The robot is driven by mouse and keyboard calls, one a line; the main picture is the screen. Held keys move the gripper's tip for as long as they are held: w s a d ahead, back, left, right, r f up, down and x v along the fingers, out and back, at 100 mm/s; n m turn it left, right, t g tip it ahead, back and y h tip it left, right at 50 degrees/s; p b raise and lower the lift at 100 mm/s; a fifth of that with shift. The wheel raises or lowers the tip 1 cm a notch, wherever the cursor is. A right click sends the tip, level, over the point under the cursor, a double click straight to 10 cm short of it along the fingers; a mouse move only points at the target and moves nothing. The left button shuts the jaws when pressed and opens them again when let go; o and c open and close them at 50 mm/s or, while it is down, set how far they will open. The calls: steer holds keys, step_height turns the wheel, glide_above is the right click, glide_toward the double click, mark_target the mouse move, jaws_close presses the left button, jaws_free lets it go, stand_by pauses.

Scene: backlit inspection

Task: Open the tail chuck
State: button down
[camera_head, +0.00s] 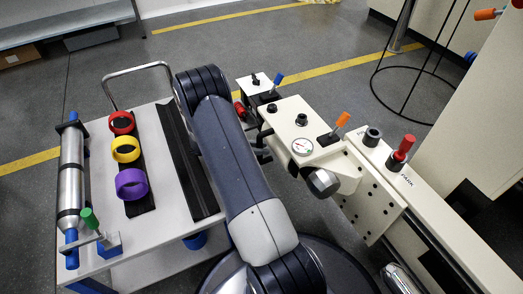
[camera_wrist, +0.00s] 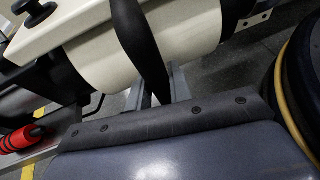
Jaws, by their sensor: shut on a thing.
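The cream machine (camera_head: 292,120) stands right of my arm in the head view, with a dial gauge, black knobs and two levers, one blue-tipped (camera_head: 277,79) and one orange-tipped (camera_head: 342,120). I cannot tell for sure which part is the tail chuck. In the wrist view my gripper (camera_wrist: 158,86) is shut on a dark handle (camera_wrist: 135,35), which runs up in front of a cream rounded housing (camera_wrist: 185,35). In the head view my arm hides most of the gripper and the handle.
A red grip (camera_wrist: 20,138) lies left of the gripper. The grey cart (camera_head: 95,250) at left carries red, yellow and purple rings (camera_head: 131,184) and a silver cylinder (camera_head: 72,180). A black wire stand (camera_head: 428,85) is at the back right. Open floor lies behind the machine.

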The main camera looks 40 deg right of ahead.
steer(key=c, duration=1.3)
jaws_free()
steer(key=p+v, duration=0.3)
steer(key=v, duration=0.8)
steer(key=shift+p, duration=0.3)
steer(key=shift+d+f, duration=0.1)
steer(key=shift+d, duration=0.05)
steer(key=b+x, duration=0.3)
steer(key=x, duration=0.7)
steer(key=shift+s+d+f+b, duration=0.2)
steer(key=shift+b, duration=0.2)
steer(key=shift+s+r, duration=0.1)
steer(key=shift+s, duration=0.15)
steer(key=shift+s+a, duration=0.1)
steer(key=shift+s, duration=0.3)
